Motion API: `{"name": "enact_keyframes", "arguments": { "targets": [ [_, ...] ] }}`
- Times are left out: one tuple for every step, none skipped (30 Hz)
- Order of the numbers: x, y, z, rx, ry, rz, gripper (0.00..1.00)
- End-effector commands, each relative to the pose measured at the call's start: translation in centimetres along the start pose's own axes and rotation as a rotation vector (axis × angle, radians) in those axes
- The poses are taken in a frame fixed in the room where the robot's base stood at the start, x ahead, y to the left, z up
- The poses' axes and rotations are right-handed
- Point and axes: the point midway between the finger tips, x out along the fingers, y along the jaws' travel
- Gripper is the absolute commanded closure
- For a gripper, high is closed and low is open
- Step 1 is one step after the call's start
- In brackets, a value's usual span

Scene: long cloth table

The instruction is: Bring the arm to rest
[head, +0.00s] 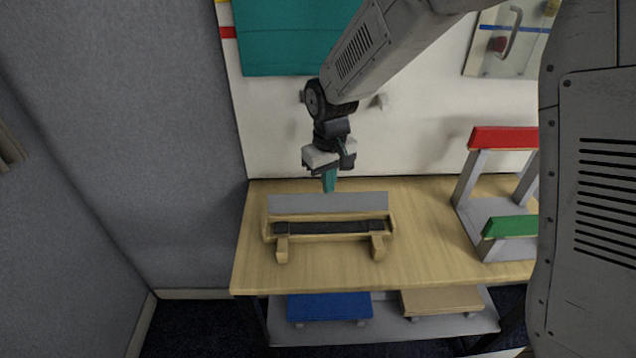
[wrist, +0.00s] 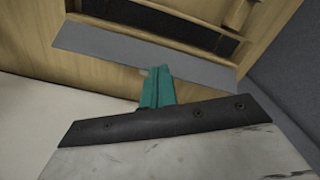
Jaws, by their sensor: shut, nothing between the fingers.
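My gripper (head: 329,182) hangs from my arm above the back part of the wooden table (head: 430,240), near the white back wall. Its teal fingers point down and are shut together with nothing between them. The teal fingers also show in the wrist view (wrist: 157,90). The fingertips look close to a flat grey strip (head: 327,203) behind a wooden holder (head: 283,246); I cannot tell the exact gap.
The wooden holder has a dark inset (head: 330,227). A grey stand with red (head: 503,138) and green (head: 512,226) bars is at the right. A lower shelf holds a blue board (head: 330,306) and a tan board (head: 441,300).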

Motion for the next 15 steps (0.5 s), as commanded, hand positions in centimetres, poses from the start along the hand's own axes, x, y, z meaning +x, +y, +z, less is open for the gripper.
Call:
{"name": "enact_keyframes", "arguments": {
  "targets": [
    [0.0, 0.0, 0.0, 0.001, 0.000, 0.000, 1.00],
    [0.0, 0.1, 0.0, 0.001, 0.000, 0.000, 1.00],
    [0.0, 0.0, 0.1, 0.003, -0.002, 0.000, 1.00],
    [0.0, 0.0, 0.2, 0.005, -0.009, -0.001, 1.00],
    [0.0, 0.0, 0.4, 0.007, -0.020, -0.002, 1.00],
    [0.2, -0.1, 1.1, 0.010, -0.043, -0.004, 1.00],
    [0.5, -0.2, 1.8, 0.012, -0.065, -0.005, 1.00],
    [0.7, -0.3, 2.6, 0.016, -0.088, -0.007, 1.00],
    [0.3, -0.4, 4.0, 0.022, -0.116, -0.009, 1.00],
    [-0.3, -0.3, 5.1, 0.031, -0.132, -0.010, 1.00],
    [-1.0, -0.1, 6.0, 0.041, -0.141, -0.011, 1.00],
    [-1.9, 0.2, 7.3, 0.054, -0.154, -0.012, 1.00],
    [-2.7, 0.5, 8.3, 0.066, -0.161, -0.013, 1.00],
    [-3.4, 0.7, 9.3, 0.078, -0.166, -0.014, 1.00],
    [-4.5, 1.0, 10.7, 0.093, -0.171, -0.015, 1.00]
  ]
}}
